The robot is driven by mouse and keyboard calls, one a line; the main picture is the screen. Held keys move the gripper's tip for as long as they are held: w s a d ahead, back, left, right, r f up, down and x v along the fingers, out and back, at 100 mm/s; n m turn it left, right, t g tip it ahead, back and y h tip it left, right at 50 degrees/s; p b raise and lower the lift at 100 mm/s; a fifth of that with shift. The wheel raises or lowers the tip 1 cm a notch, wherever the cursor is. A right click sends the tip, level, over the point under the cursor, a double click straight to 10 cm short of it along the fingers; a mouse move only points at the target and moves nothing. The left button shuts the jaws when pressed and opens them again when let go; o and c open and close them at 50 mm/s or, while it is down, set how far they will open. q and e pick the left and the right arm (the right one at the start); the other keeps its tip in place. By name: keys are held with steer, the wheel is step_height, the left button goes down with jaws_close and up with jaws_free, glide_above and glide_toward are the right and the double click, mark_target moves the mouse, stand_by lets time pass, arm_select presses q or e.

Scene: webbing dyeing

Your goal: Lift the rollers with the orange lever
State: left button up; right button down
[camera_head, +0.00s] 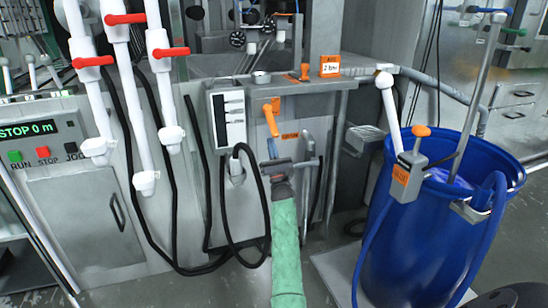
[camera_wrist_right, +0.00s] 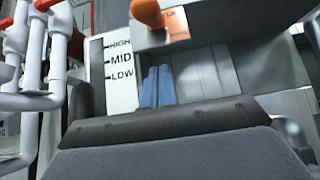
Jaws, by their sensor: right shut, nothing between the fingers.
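The orange lever (camera_head: 270,116) is on the grey front panel, tilted, with a small orange label (camera_head: 290,136) beside its lower end. In the right wrist view the orange lever (camera_wrist_right: 148,12) shows at the top edge, partly cut off. My right gripper (camera_head: 272,148) is just below the lever in the head view. Its blue fingers (camera_wrist_right: 158,88) are together and empty, apart from the lever in the right wrist view. My left gripper is not in view. I cannot make out the rollers clearly.
A level gauge (camera_head: 228,118) marked HIGH, MID and LOW (camera_wrist_right: 120,62) is left of the lever. A black hose (camera_head: 250,160) loops beside my right arm. A blue barrel (camera_head: 420,235) stands on the right. White pipes with red handles (camera_head: 125,19) are on the left.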

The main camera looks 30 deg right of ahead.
mark_target(273, 138)
steer(key=shift+s+a+r+p, duration=0.15)
steer(key=shift+s+r, duration=0.15)
steer(key=shift+r, duration=0.3)
steer(key=shift+s+r+p, duration=0.1)
steer(key=shift+s+r, duration=0.15)
steer(key=shift+r, duration=0.4)
steer(key=shift+s+a+r+p, duration=0.15)
steer(key=shift+s+r, duration=0.15)
steer(key=shift+r, duration=0.3)
steer(key=shift+s+r+p, duration=0.25)
steer(key=shift+p, duration=0.55)
